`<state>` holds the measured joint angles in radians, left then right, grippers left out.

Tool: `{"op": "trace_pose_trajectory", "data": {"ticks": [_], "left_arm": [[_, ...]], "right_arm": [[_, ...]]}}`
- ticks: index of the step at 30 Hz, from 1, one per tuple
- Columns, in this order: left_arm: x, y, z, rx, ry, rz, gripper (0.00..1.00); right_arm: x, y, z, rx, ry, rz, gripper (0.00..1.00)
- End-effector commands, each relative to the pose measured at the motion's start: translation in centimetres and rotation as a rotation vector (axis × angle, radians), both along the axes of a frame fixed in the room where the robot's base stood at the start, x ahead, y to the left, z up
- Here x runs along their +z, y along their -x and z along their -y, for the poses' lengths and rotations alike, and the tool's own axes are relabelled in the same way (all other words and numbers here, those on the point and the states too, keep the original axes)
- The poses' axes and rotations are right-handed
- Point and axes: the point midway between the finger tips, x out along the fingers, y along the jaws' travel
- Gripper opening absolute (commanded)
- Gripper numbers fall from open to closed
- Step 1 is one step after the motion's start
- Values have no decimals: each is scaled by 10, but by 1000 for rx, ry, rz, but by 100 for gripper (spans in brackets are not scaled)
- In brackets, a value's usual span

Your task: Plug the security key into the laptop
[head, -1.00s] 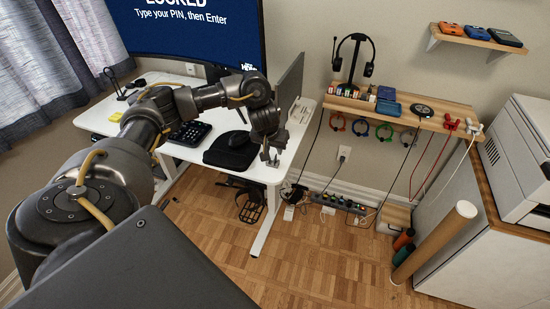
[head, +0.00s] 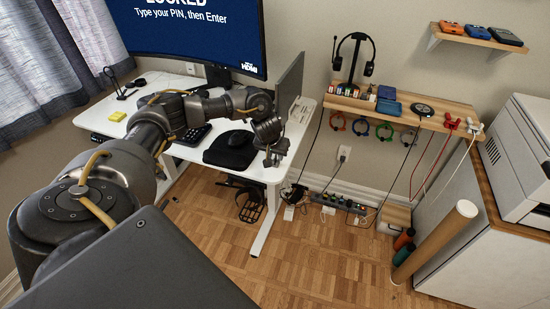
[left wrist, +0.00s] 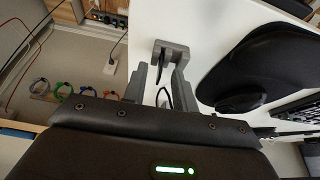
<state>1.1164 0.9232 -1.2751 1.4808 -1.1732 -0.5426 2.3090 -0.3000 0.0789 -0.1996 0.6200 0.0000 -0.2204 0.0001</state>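My left gripper (head: 274,158) is over the right edge of the white desk, beside the black mouse pad. In the left wrist view the gripper (left wrist: 160,88) has its two fingers apart. A grey bracket-like piece (left wrist: 171,50) is at the desk edge just beyond the fingertips; I cannot tell whether they touch it. A thin dark loop shows between the fingers, too unclear to name. I cannot pick out the security key or a laptop for certain. The curved monitor (head: 195,30) shows a locked screen asking for a PIN. My right gripper is out of view.
The white desk (head: 270,172) carries a mouse pad (head: 232,150) with a mouse. A dark upright panel (head: 290,84) stands behind my gripper. A wooden wall shelf (head: 455,117) holds small items and a headset (head: 354,58). A power strip (head: 343,203) lies below. Floor in front is clear.

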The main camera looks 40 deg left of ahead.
Motion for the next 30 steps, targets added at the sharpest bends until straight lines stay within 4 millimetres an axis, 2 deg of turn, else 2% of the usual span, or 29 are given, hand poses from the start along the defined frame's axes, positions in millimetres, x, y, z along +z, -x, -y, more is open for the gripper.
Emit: {"op": "trace_pose_trajectory", "data": {"ticks": [1,6,22,26,30], "left_arm": [[0,0,0,0,0,0,21],[0,0,0,0,0,0,0],[3,0,0,0,0,0,0],[14,0,0,-1,0,1,0],[37,-1,4,-4,1,4,0]], "right_arm": [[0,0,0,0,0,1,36],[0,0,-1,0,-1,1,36],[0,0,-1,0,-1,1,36],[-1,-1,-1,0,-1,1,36],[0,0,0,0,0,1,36]]}}
